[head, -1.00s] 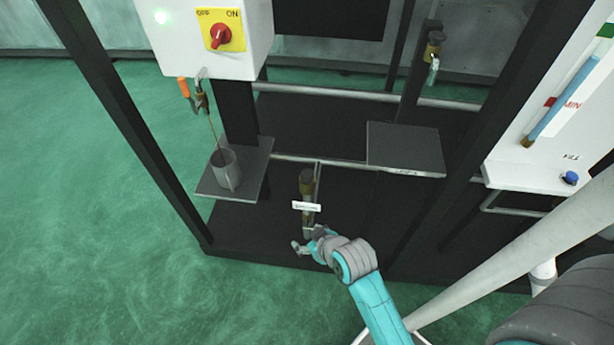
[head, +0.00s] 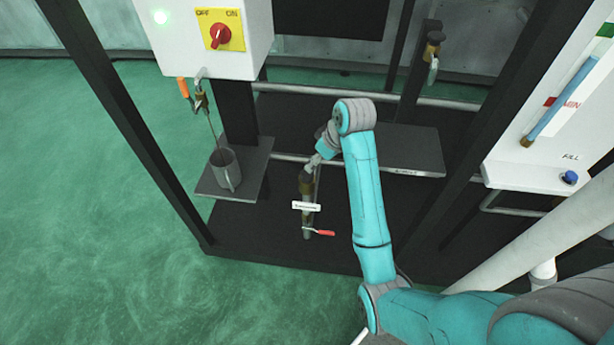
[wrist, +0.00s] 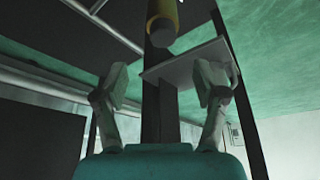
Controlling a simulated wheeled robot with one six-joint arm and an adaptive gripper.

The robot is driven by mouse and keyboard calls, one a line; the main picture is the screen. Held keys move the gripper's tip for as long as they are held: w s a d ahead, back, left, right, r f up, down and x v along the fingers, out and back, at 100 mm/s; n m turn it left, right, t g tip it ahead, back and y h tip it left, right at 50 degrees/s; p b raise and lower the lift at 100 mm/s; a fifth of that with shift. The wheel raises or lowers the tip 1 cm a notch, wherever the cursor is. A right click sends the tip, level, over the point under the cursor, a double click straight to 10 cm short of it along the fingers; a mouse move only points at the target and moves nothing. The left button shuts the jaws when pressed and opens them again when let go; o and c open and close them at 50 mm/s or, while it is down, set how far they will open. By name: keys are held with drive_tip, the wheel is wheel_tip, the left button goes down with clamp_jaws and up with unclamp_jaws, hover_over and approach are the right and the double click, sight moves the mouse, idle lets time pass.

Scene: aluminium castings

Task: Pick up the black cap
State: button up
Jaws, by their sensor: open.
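The black cap (head: 306,177) appears as a dark top on the upright brass fitting (head: 306,188) in the head view, partly hidden by my gripper. In the wrist view the round dark end of the cap (wrist: 162,33) shows below a yellow-brass body at the top, ahead of the fingers. My gripper (head: 312,166) is close to the top of the fitting. Its two fingers (wrist: 163,82) stand wide apart with nothing between them. Whether a finger touches the cap cannot be told.
A small shelf (head: 255,165) with a grey mug (head: 224,170) stands left. Another plate (head: 425,150) lies right, behind my arm. A red-handled valve (head: 320,232) sits low on the pipe under a white label (head: 306,206). Dark frame posts (head: 125,120) stand on both sides.

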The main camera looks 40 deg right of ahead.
sight(308, 174)
drive_tip(key=shift+a+x, duration=0.15)
drive_tip(key=shift+x, duration=2.3)
drive_tip(key=shift+a+x, duration=0.1)
drive_tip(key=shift+x, duration=2.3)
drive_tip(key=c, duration=1)
